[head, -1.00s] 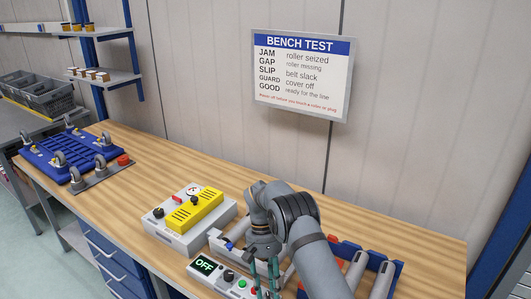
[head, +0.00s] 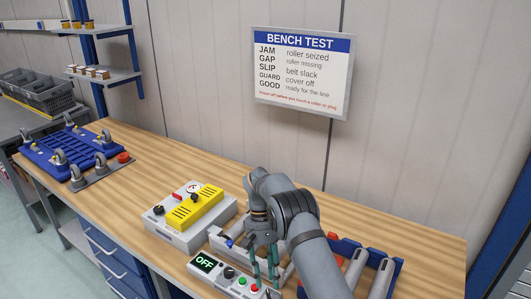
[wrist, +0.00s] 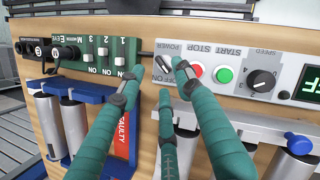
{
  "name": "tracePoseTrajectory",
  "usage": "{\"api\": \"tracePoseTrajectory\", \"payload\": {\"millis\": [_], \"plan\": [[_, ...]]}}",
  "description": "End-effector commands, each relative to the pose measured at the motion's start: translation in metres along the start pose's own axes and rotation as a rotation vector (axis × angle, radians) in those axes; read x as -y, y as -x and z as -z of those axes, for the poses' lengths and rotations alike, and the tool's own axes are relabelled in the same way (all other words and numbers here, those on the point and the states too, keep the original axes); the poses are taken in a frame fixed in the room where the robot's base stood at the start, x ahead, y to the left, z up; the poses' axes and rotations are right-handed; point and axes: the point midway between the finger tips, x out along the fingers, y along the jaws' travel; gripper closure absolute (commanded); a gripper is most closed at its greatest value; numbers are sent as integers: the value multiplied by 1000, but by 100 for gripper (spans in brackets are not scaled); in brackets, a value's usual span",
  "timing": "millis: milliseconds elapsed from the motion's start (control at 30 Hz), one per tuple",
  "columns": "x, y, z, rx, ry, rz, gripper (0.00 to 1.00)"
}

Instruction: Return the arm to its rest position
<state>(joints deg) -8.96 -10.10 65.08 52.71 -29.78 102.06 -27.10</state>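My arm reaches over the front of the bench, its gripper pointing down beside the control box. My gripper (head: 264,272) has teal fingers, which also show in the wrist view (wrist: 160,78). Their tips are apart with nothing held between them. The grey control box (head: 222,277) shows OFF on its display (head: 205,263). In the wrist view its panel (wrist: 240,97) has a power switch, a red stop button, a green start button and a speed knob. The fingertips appear near the power switch (wrist: 163,68); whether they touch it cannot be told.
A grey box with a yellow cover (head: 195,208) stands left of my arm. A blue-framed roller unit (head: 345,248) lies partly behind my arm. A dark green switch panel (wrist: 100,55) shows in the wrist view. The wooden bench is clear at the back (head: 170,155).

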Motion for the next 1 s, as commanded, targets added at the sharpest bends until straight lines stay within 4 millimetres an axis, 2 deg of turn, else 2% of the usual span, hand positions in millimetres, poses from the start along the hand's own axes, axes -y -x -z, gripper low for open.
{"api": "tracePoseTrajectory", "payload": {"millis": [100,267,467,733,1000], "plan": [[0,18,1,-4,0,0,66],[0,33,0,-1,-2,1,66],[0,5,-2,6,1,0,66],[-1,-47,-2,4,-16,7,66],[-4,-45,-3,1,-460,193,66]]}}
